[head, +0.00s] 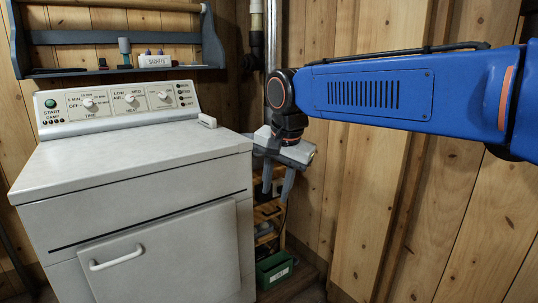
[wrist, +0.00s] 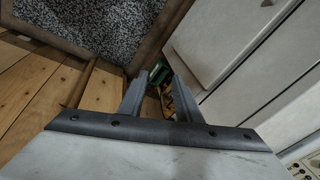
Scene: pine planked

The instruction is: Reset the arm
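My blue arm reaches in from the right in the head view and ends in my gripper (head: 275,182), just right of the dryer's right side. The gripper points down, with its two grey fingers apart. In the wrist view the fingers of my gripper (wrist: 160,92) also stand apart, with nothing held between them. I cannot tell from the head view how close the gripper is to the dryer side.
A white dryer (head: 140,165) fills the left. A blue wall shelf (head: 120,70) hangs above it. A green box (head: 274,270) stands low beside the dryer. Planked wall (head: 350,190) lies behind my arm. A speckled grey mat (wrist: 95,25) lies on the floor.

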